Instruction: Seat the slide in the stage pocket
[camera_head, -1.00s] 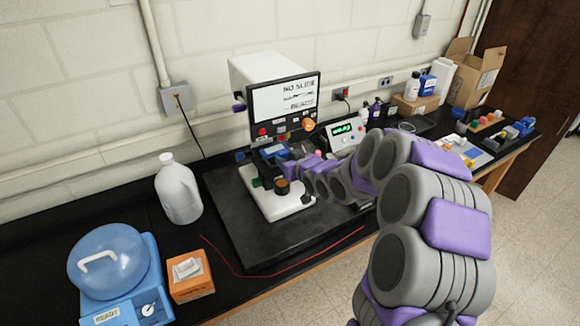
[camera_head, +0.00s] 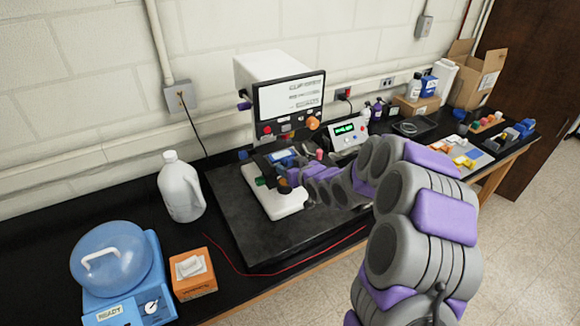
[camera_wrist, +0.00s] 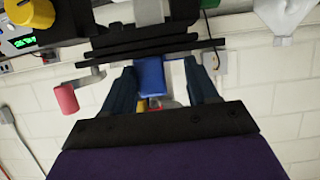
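A microscope-like instrument with a white base (camera_head: 285,206) and dark stage (camera_head: 262,165) stands on the bench. A blue piece (camera_head: 283,158), likely the slide's label end, shows at the stage in the head view. In the wrist view this blue end (camera_wrist: 150,76) lies between my fingers, below the dark stage bars (camera_wrist: 150,46). My gripper (camera_wrist: 160,68) has its dark blue fingers apart, with a visible gap right of the blue end. Whether the left finger touches it I cannot tell. The pocket and the slide's far end are hidden.
The instrument's screen (camera_head: 290,97) shows small text and drawings. A pink-capped lever (camera_wrist: 66,98) sits left of my fingers. A white jug (camera_head: 180,188), an orange box (camera_head: 192,274) and a blue centrifuge (camera_head: 125,280) stand left. A red wire (camera_head: 290,268) runs along the front.

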